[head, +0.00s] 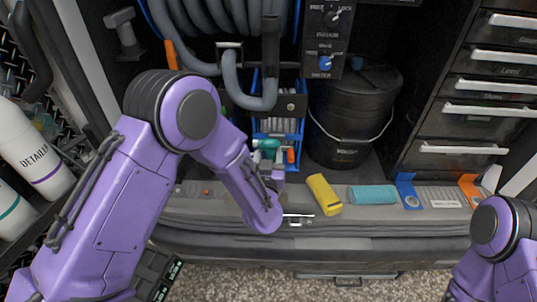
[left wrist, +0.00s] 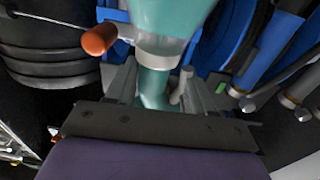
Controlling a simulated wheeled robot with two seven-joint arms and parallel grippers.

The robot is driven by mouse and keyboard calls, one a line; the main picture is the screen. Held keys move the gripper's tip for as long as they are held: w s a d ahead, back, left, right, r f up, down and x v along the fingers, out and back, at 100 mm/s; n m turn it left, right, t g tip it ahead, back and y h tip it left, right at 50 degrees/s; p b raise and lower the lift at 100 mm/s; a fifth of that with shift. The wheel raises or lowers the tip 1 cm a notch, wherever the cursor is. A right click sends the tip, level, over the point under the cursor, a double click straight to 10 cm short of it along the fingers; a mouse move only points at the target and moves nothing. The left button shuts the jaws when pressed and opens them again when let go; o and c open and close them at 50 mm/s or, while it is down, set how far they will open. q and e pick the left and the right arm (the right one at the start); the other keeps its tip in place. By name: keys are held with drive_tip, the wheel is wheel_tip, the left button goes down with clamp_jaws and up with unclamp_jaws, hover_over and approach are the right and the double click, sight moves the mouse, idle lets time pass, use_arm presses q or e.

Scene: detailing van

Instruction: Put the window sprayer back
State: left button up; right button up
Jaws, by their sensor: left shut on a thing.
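The window sprayer (head: 268,147) has a teal body, a pale collar and what looks like an orange nozzle. It also shows in the left wrist view (left wrist: 165,15), large at the top. My left gripper (left wrist: 155,88) is shut on its narrow teal part below the collar. In the head view, my left gripper (head: 275,174) is small and partly hidden by my wrist. The sprayer is at the front of a blue rack (head: 256,135) at the back of the van floor. I cannot tell whether it rests in the rack or hangs free. My right gripper is out of view.
A black bucket (head: 345,125) with a wire handle stands right of the rack. A grey hose (head: 258,100) hangs above the rack. Drawers (head: 455,120) stand at right.

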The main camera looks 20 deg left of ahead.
use_arm(q)
drive_tip(key=shift+f, duration=0.45)
drive_tip(key=o, duration=1.7)
drive_tip(key=shift+c, duration=0.2)
drive_tip(key=p+v, duration=0.2)
drive_tip(key=v, duration=1)
